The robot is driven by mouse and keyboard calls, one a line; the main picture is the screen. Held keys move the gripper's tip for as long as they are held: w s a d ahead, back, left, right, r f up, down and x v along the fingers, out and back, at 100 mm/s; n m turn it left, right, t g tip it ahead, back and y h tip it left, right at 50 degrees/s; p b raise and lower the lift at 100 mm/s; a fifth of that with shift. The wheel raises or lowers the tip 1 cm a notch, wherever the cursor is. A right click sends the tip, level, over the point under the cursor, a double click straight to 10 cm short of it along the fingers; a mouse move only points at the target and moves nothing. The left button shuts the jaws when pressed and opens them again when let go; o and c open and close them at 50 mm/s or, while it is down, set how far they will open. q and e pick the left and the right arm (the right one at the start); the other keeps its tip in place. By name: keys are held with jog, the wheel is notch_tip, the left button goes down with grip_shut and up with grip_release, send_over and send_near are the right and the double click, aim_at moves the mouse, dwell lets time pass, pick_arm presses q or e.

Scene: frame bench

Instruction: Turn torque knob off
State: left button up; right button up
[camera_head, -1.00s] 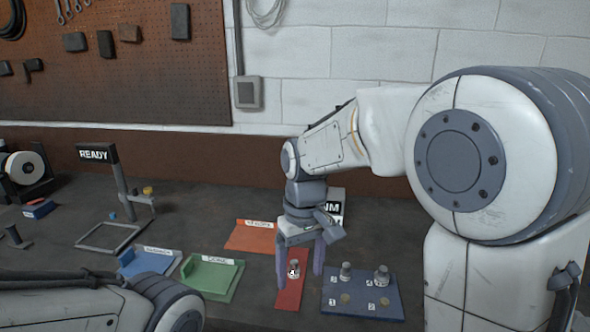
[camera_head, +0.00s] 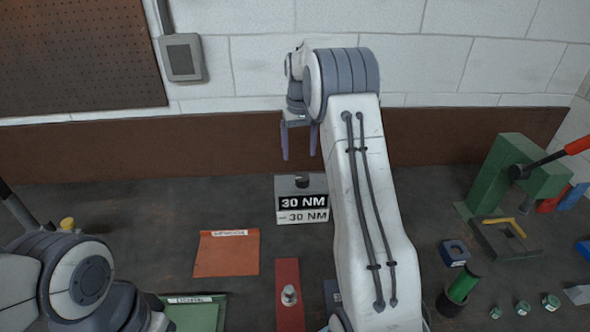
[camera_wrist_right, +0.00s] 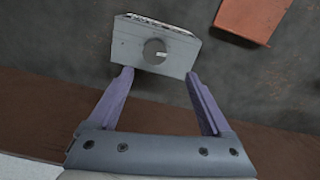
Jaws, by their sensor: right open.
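The torque box (camera_head: 302,212) stands on the bench, its front sign reading 30 NM on a black band and - 30 NM on a white band below. Its dark round knob (camera_head: 302,181) is on the top; in the right wrist view the knob (camera_wrist_right: 154,52) shows a small light mark at its right side. My right gripper (camera_head: 299,156) points down above and behind the box. In the right wrist view its two purple fingers (camera_wrist_right: 159,75) are apart with nothing between them, the knob just beyond the tips. My left gripper is not in view.
An orange tray (camera_head: 227,254) lies left of the box, a red strip (camera_head: 289,297) with a small metal part (camera_head: 289,294) in front. A green press (camera_head: 510,175) and green cylinder (camera_head: 463,287) stand at right. The wall is close behind.

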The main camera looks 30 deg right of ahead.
aim_at(302, 177)
jog(key=f, duration=0.2)
jog(key=f+p, duration=0.1)
jog(key=f, duration=0.2)
jog(key=d+f+p, duration=0.1)
jog(key=f, duration=0.2)
jog(key=shift+s+f, duration=0.2)
jog(key=shift+s, duration=0.1)
jog(key=shift+f, duration=0.45)
jog(key=shift+a, duration=0.1)
jog(key=shift+c, duration=0.3)
